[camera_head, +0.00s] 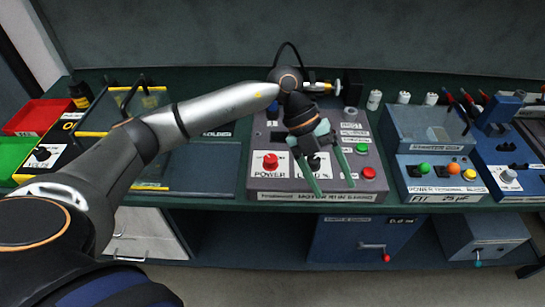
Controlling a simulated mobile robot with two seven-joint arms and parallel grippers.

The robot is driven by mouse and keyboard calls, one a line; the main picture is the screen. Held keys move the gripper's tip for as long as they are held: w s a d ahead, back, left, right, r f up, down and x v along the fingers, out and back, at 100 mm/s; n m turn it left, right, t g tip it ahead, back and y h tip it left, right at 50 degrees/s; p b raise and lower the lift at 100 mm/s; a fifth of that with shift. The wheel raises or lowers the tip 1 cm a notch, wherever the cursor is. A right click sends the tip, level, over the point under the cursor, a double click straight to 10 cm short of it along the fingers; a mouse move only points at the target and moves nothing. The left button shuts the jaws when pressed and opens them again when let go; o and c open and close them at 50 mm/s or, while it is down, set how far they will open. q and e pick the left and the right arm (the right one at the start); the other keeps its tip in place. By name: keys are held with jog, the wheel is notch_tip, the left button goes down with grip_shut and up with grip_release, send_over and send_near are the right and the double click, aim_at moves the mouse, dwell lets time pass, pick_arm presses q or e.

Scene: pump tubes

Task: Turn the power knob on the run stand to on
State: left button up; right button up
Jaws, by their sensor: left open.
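The run stand (225,182) appears to be the grey sloped console in the middle of the bench. A red knob or button (270,161) sits on its left side above a "POWER" label (268,175). A black knob (314,160) shows just right of it, partly hidden by my left gripper; its label is mostly covered. My left gripper (333,186) is open and empty, its two green fingers pointing down over the console's front, right of the red knob. I cannot tell whether the fingers touch the console. My right gripper is not in view.
A blue-grey unit (435,172) stands to the right. A yellow-edged frame (122,110), red bin (34,117) and green bin (12,153) stand left. A cable arches behind the gripper.

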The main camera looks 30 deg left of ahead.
pick_arm(q)
jog(key=w+a+r+n+t+y, duration=0.1)
jog(key=w+a+y, duration=0.1)
jog(key=a, duration=0.3)
jog(key=w+a+r+n+y, duration=0.1)
jog(key=a+y, duration=0.2)
jog(key=a, duration=0.2)
notch_tip(320, 180, up, 3)
jog(key=n+y, duration=0.2)
jog(key=y, duration=0.1)
send_over(270, 157)
jog(key=shift+t, duration=0.3)
notch_tip(270, 157, down, 12)
jog(key=shift+f, duration=0.1)
grip_shut()
